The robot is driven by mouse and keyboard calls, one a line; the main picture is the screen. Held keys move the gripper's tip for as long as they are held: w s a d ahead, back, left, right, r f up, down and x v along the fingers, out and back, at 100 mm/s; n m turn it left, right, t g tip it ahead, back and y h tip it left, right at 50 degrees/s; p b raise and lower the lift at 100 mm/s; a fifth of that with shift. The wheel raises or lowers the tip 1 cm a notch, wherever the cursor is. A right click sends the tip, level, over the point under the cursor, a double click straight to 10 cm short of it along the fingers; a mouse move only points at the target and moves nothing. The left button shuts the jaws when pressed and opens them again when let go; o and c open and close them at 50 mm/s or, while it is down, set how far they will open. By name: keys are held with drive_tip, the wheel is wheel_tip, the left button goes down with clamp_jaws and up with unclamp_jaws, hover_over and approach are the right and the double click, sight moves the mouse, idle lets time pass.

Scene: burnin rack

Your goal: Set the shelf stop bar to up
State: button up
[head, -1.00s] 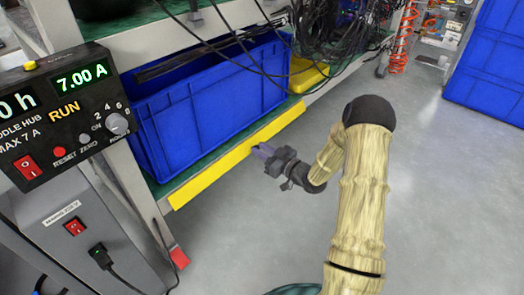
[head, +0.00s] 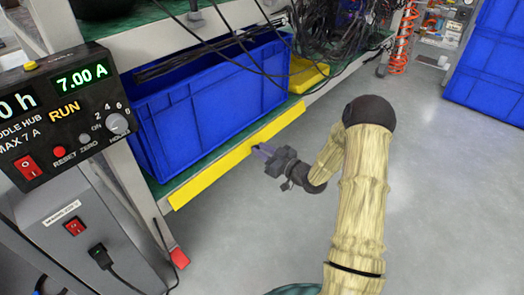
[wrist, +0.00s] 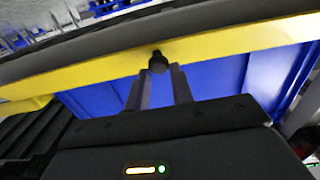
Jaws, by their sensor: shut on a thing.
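The shelf stop bar is a long yellow bar (head: 232,160) along the front edge of the lower shelf, in front of the blue bin. A strip of green shelf shows above it, so the bar sits low at the edge. In the wrist view the yellow bar (wrist: 225,43) crosses the picture, with a small dark knob (wrist: 158,62) on it. My gripper (wrist: 158,72) is shut on this knob. In the head view my gripper (head: 259,150) is at the bar's front face, right of its middle, and the knob is too small to make out.
A large blue bin (head: 205,115) stands on the lower shelf behind the bar, with a yellow bin (head: 308,77) beside it. Black cables hang from the upper shelf. A control box (head: 65,115) stands at left. The grey floor (head: 440,200) at right is clear.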

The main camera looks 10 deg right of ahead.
drive_tip(key=o, duration=0.9)
drive_tip(key=shift+o, duration=0.2)
drive_tip(key=shift+s+d, duration=0.2)
drive_tip(key=shift+d, duration=0.05)
drive_tip(key=p+v, duration=0.8)
drive_tip(key=v, duration=0.9)
drive_tip(key=shift+o, duration=0.2)
drive_tip(key=shift+a, duration=0.15)
